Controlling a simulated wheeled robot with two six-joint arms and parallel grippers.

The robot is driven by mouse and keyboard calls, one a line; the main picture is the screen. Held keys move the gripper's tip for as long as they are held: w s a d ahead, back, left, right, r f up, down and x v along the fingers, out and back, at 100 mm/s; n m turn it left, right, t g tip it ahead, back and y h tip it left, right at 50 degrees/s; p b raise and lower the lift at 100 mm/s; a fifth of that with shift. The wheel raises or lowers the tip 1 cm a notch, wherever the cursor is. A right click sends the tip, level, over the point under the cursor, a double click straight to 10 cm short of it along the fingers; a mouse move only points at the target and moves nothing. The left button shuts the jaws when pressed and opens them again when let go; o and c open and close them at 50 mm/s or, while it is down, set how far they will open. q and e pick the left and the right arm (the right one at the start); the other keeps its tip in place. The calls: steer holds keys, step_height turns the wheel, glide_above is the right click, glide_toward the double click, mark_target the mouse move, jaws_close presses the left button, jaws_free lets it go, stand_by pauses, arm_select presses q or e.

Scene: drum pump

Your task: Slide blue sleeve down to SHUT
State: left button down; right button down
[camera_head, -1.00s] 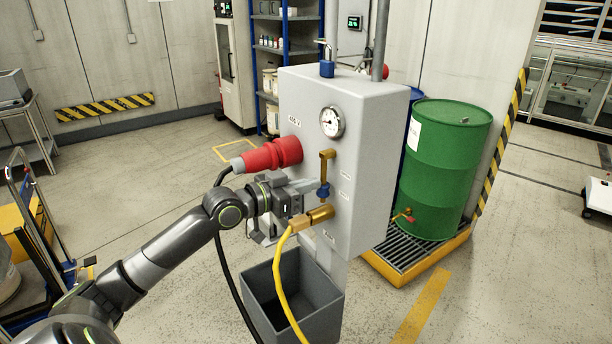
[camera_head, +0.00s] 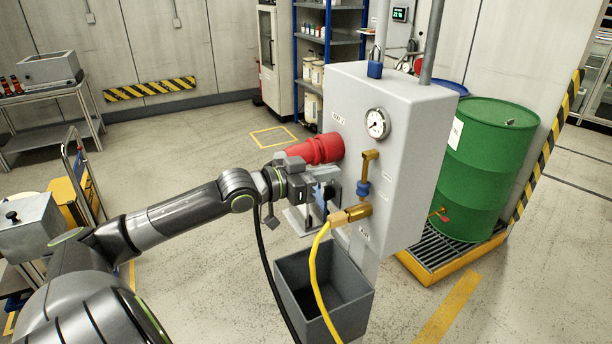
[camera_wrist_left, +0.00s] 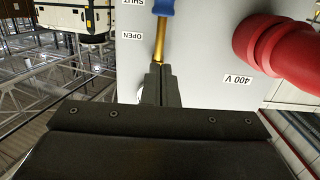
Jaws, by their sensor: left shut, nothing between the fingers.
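The blue sleeve (camera_head: 363,189) sits low on the upright brass pipe (camera_head: 366,171) on the front of the grey box (camera_head: 415,150). In the left wrist view the picture is upside down. There the blue sleeve (camera_wrist_left: 163,7) is beside the SHUT label (camera_wrist_left: 132,2), away from the OPEN label (camera_wrist_left: 132,35). My left gripper (camera_head: 332,191) is shut and empty, left of the sleeve and apart from it. Its closed fingertips (camera_wrist_left: 160,68) line up with the brass stem on the OPEN side of the sleeve. My right gripper is not in view.
A red plug (camera_head: 318,150) juts from the box just above my left gripper. A yellow hose (camera_head: 314,270) hangs from the brass outlet (camera_head: 350,213) over a grey bin (camera_head: 300,295). A green drum (camera_head: 490,165) stands on a grated pallet at the right.

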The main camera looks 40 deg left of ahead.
arm_select(q)
steer(key=p+v, duration=0.4)
steer(key=v, duration=0.1)
stand_by(0.8)
